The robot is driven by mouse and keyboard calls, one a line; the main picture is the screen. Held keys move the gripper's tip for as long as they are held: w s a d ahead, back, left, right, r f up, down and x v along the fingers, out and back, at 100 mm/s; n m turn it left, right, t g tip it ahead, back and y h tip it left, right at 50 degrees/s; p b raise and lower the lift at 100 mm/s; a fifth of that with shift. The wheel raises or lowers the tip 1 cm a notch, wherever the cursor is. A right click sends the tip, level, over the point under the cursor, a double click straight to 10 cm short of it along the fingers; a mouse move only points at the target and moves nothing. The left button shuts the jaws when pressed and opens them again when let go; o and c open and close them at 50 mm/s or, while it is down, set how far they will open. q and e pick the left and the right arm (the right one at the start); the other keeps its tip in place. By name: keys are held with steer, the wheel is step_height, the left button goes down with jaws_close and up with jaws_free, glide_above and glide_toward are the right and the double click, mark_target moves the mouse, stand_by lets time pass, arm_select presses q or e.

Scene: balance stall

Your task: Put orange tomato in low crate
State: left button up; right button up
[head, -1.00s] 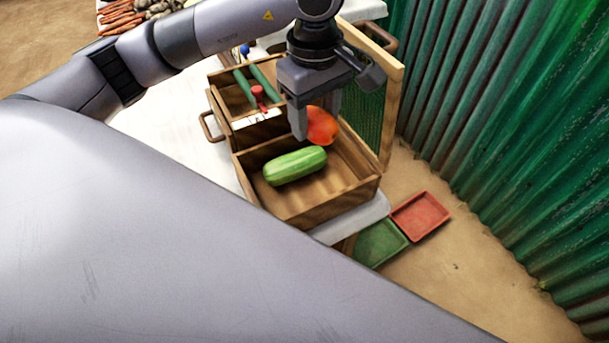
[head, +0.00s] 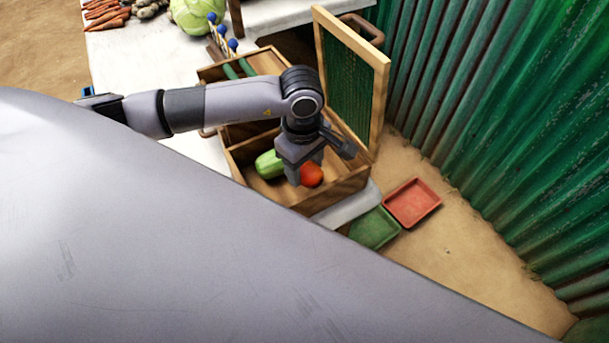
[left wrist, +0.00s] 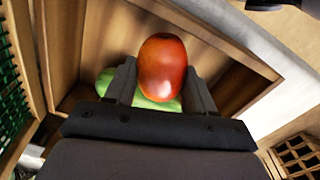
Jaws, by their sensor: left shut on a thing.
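The orange-red tomato (head: 312,175) is between the fingers of my left gripper (head: 304,172), which is shut on it. It also shows in the left wrist view (left wrist: 162,68), gripped between both fingers (left wrist: 160,84). The gripper points down over the near compartment of a wooden crate (head: 346,187) on the table. A green marrow-like vegetable (head: 267,164) lies in that compartment, partly hidden by the gripper; in the left wrist view it shows behind the tomato (left wrist: 158,103). I cannot tell whether the tomato touches the crate floor. My right gripper is not in view.
A wood-framed green mesh panel (head: 352,85) stands upright at the crate's far right side. A red tray (head: 413,203) and a green tray (head: 375,229) lie beyond the table's edge. A cabbage (head: 198,12) and carrots (head: 104,13) lie at the back.

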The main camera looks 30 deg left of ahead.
mark_target(305, 176)
arm_select(q)
step_height(305, 176, down, 4)
steer(key=shift+f, duration=0.2)
steer(key=shift+f, duration=0.1)
steer(key=o, duration=1.1)
steer(key=shift+r, duration=0.5)
steer(key=r, duration=1.1)
steer(key=shift+s+r+b, duration=0.2)
steer(key=shift+s+b, duration=0.05)
steer(key=shift+b, duration=0.15)
